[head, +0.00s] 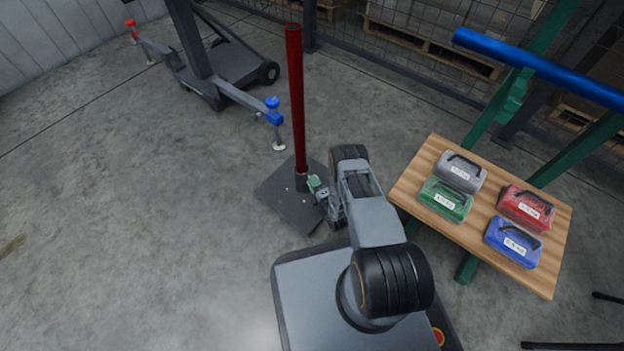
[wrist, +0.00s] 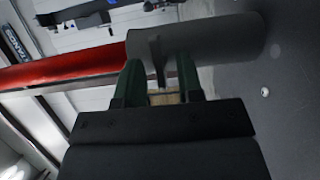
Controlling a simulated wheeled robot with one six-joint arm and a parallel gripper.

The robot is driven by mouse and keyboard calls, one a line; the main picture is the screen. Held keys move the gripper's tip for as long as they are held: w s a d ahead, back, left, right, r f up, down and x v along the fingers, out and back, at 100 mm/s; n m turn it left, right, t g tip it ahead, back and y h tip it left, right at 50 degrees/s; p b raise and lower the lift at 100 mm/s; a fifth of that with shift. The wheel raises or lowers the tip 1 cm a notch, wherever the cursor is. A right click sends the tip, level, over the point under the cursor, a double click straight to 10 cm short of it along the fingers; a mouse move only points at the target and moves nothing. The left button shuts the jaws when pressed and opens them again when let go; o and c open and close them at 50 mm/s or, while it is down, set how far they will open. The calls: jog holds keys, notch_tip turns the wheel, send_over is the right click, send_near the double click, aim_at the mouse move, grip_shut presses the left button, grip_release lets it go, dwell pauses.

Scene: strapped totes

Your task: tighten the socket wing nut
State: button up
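The socket wing nut (wrist: 156,50) shows as a dark upright tab on the side of the dark grey socket (wrist: 215,40) in the wrist view. My gripper (wrist: 160,76) reaches the socket with its two green fingers, one on each side of the tab. Gaps show between the fingers and the tab, so it looks open around it. In the head view my gripper (head: 316,184) is low beside the socket (head: 302,181); the wing nut is too small or hidden there. The red pole (head: 296,95) stands upright in the socket on a dark base plate (head: 284,207).
A wooden table (head: 410,190) with grey, green, red and blue cases stands to the right. A blue tube (head: 540,68) on a green frame is above it. A wheeled stand (head: 225,75) is behind the pole. Floor to the left is clear.

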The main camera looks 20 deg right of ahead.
jog(key=shift+w, duration=0.35)
jog(key=shift+d, duration=0.1)
jog(key=shift+c, duration=0.5)
grip_shut()
